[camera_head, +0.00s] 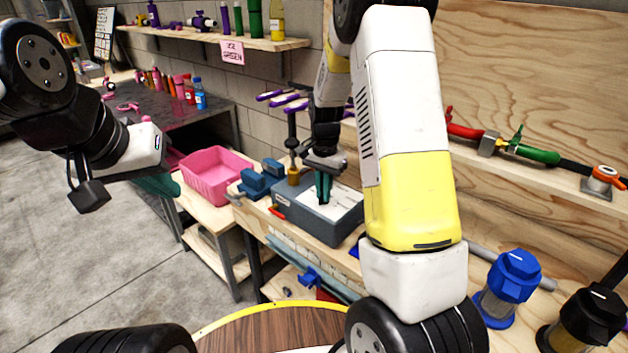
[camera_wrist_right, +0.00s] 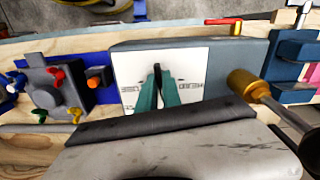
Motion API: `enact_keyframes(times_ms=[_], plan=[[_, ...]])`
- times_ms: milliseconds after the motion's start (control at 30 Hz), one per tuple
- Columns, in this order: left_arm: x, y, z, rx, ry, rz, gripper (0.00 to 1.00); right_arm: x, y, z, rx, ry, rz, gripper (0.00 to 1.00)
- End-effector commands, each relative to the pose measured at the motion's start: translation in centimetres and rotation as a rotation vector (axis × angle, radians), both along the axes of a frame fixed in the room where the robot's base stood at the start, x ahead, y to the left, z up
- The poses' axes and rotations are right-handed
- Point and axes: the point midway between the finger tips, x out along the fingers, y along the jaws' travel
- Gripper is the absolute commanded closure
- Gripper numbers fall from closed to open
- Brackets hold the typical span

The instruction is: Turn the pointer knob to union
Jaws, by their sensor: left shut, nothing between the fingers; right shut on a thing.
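A grey box (camera_head: 295,208) with a white labelled plate on top sits on the wooden bench; it also shows in the right wrist view (camera_wrist_right: 235,65). The black pointer knob (camera_wrist_right: 157,70) stands on the white plate (camera_wrist_right: 125,68), between my right gripper's teal fingers. My right gripper (camera_head: 323,190) is shut on the knob; the fingers cover much of it. The plate has small markings at left and right of the knob, too small to read. My left gripper (camera_head: 160,186) is shut and empty, above the floor at the left, well away from the box.
A brass-coloured handled tool (camera_wrist_right: 243,84) stands close beside the box. Blue blocks (camera_head: 262,180) and a pink bin (camera_head: 213,175) are left of it. A grey block with coloured knobs (camera_wrist_right: 52,92) lies on the other side. Blue and black-capped jars (camera_head: 510,285) stand at right.

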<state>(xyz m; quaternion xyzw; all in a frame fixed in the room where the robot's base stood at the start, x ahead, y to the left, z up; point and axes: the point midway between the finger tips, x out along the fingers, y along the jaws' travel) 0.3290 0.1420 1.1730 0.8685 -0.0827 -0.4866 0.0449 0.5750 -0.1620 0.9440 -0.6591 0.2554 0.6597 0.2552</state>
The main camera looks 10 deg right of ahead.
Motion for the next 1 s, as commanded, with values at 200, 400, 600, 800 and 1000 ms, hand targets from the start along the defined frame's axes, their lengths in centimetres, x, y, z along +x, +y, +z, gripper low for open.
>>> enact_keyframes(times_ms=[200, 400, 600, 800, 1000], plan=[[0.0, 0.0, 0.0, 0.0, 0.0, 0.0, 1.0, 0.13, 0.05, 0.1, 0.0, -0.003, -0.107, 1.0], [0.0, 0.0, 0.0, 0.0, 0.0, 0.0, 1.0, 0.16, 0.04, 0.11, 0.0, -0.003, -0.158, 1.0], [0.0, 0.0, 0.0, 0.0, 0.0, 0.0, 1.0, 0.18, 0.07, 0.12, 0.0, -0.004, -0.17, 1.0], [0.0, 0.0, 0.0, 0.0, 0.0, 0.0, 1.0, 0.19, 0.06, 0.13, 0.0, -0.004, -0.17, 1.0], [0.0, 0.0, 0.0, 0.0, 0.0, 0.0, 1.0, 0.17, 0.06, 0.1, 0.0, -0.003, -0.17, 0.69]])
